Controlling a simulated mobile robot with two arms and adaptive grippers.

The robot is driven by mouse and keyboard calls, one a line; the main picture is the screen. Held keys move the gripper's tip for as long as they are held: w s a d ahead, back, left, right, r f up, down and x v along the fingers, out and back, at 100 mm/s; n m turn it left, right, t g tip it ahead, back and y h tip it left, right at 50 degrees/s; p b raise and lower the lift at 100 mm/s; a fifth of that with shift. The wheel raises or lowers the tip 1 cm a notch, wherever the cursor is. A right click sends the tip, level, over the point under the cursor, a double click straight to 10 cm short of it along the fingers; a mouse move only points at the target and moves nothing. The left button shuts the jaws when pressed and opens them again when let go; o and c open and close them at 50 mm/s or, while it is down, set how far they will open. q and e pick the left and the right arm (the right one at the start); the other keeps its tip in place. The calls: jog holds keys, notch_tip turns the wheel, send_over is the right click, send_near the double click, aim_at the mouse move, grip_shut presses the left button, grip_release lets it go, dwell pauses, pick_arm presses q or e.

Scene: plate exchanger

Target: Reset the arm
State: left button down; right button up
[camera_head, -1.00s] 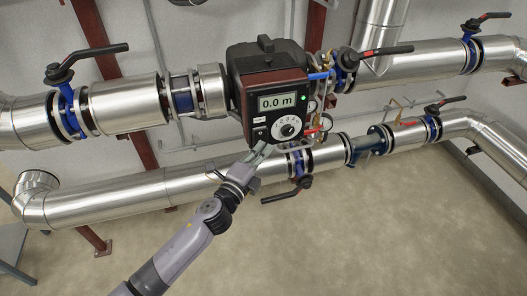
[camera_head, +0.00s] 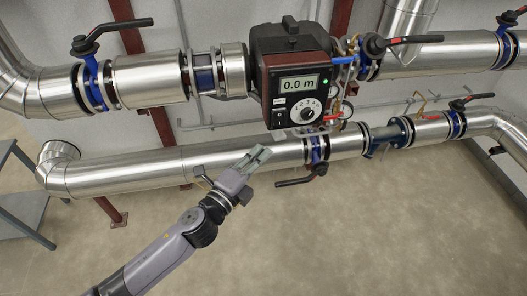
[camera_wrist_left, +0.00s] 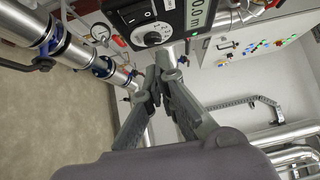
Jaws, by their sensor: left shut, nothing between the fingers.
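My left arm comes in from the lower left in the head view. Its left gripper (camera_head: 258,158) is shut and empty, in front of the lower pipe and a little below and left of the black meter box (camera_head: 288,60). The box shows "0.0 m" on its display (camera_head: 299,84) and has a white dial (camera_head: 306,111). In the left wrist view the gripper fingers (camera_wrist_left: 160,90) point at the box, whose dial (camera_wrist_left: 153,38) shows beyond them. The fingers are apart from the box. My right gripper is not in view.
Silver insulated pipes (camera_head: 150,78) run across at two heights, with black-handled blue valves (camera_head: 92,82). A lower valve handle (camera_head: 302,180) sticks out right of the gripper. A grey table (camera_head: 25,205) stands at the left. The floor in front is clear.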

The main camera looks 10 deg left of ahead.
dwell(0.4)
pick_arm(q)
jog(key=a+f+n+g+y, duration=0.2)
jog(key=a+f+n, duration=0.15)
jog(key=f, duration=0.65)
jog(key=a+f+n+g+y, duration=0.1)
jog(key=a+f+n+y, duration=0.25)
jog(key=f, duration=0.65)
jog(key=s+a+f+n+g+y, duration=0.1)
jog(key=s+a+f+n+g, duration=0.2)
jog(key=f, duration=0.5)
jog(key=s+a+f+n+g, duration=0.1)
jog(key=s+a+f, duration=0.2)
jog(key=s+f, duration=0.35)
jog(key=s+a+f+n+g+y, duration=0.1)
jog(key=s+a+f+n+g, duration=0.15)
jog(key=s+f, duration=0.4)
jog(key=s+a+f+n+g+y, duration=0.1)
jog(key=s+f+n, duration=0.2)
jog(key=s+f, duration=0.4)
jog(key=s+f+n+g, duration=0.2)
jog(key=s+f, duration=0.2)
jog(key=s, duration=0.7)
jog(key=s+f+n+g, duration=0.3)
jog(key=s+f, duration=0.2)
jog(key=s, duration=0.6)
